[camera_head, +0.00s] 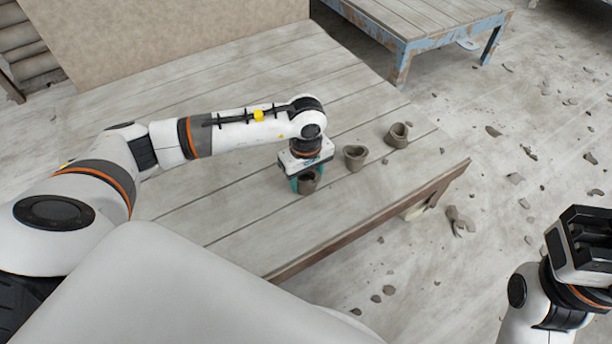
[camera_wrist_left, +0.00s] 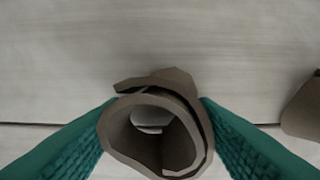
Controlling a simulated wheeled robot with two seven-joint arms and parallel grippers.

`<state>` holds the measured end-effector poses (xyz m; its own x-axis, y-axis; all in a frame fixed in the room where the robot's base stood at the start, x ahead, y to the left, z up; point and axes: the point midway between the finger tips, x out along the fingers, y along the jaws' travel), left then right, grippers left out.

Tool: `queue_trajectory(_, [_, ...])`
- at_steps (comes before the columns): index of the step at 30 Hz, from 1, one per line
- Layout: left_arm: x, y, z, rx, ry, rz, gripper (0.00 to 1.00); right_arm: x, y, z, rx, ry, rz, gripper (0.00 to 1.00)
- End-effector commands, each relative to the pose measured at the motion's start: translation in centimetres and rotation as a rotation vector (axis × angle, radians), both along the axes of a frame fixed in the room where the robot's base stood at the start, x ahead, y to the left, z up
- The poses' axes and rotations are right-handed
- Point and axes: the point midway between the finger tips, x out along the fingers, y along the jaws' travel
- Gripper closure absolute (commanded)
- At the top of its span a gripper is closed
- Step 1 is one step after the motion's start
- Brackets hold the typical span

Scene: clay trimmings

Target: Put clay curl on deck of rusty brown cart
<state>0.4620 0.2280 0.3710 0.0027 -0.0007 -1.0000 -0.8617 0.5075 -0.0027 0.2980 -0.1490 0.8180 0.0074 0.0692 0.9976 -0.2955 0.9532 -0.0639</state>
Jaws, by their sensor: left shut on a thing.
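A grey-brown clay curl (camera_head: 308,184), a rolled open tube, is between the teal fingers of my left gripper (camera_head: 307,178). In the left wrist view the curl (camera_wrist_left: 155,135) is gripped on both sides, its opening facing the camera. I cannot tell whether its underside touches the boards. Below it is a low grey plank deck with a rusty brown edge (camera_head: 375,218), which looks like the rusty brown cart. Two more clay curls, a nearer one (camera_head: 355,157) and a farther one (camera_head: 397,135), stand on this deck. My right gripper (camera_head: 585,235) is at the right edge, away from the deck; its jaw opening is unclear.
A blue, rust-worn plank platform (camera_head: 440,25) stands at the back. A beige panel (camera_head: 160,35) rises at the back left. Clay scraps (camera_head: 460,220) litter the grey floor to the right. The deck left of the curls is partly covered by my arm.

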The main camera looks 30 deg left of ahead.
Motion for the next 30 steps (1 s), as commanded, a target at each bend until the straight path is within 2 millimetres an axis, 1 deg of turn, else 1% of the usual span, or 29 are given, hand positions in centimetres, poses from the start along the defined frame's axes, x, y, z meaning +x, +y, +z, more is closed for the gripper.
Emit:
queue_trajectory(2, [0.0,0.0,-0.4,0.0,0.0,0.0,0.72,0.0,0.0,-0.1,-0.001,-0.008,0.0,0.64])
queue_trajectory(3, [0.0,0.0,-0.2,0.0,0.0,0.0,0.41,0.0,0.0,0.2,-0.001,-0.009,0.0,0.64])
queue_trajectory(6, [0.0,0.0,-0.2,0.001,0.001,0.0,0.25,0.0,0.0,0.1,-0.001,-0.006,-0.001,0.64])
queue_trajectory(14, [0.0,0.0,-0.2,0.0,0.0,0.0,0.25,0.0,0.0,0.2,-0.001,-0.007,0.0,0.64])
queue_trajectory(17, [0.0,0.0,0.3,0.0,0.0,0.0,0.25,-0.1,0.0,0.6,0.0,-0.011,0.001,0.64])
queue_trajectory(19, [0.0,0.0,1.3,-0.001,-0.002,0.0,0.25,-0.2,-0.1,0.7,0.003,-0.007,0.001,0.64])
queue_trajectory(20, [0.0,0.0,1.8,-0.001,-0.002,0.0,0.25,0.0,-0.1,0.2,0.003,0.017,0.001,0.64])
queue_trajectory(21, [0.0,0.0,2.7,-0.001,-0.002,-0.001,0.25,0.1,-0.1,-0.2,0.003,0.041,0.001,0.64])
queue_trajectory(27, [0.0,0.0,7.2,0.0,-0.004,-0.001,0.25,-0.2,-0.3,-1.0,0.008,0.106,0.005,0.64])
queue_trajectory(30, [0.0,0.0,9.1,0.0,-0.002,0.0,0.25,-0.5,-0.4,-1.5,0.011,0.133,0.007,0.64])
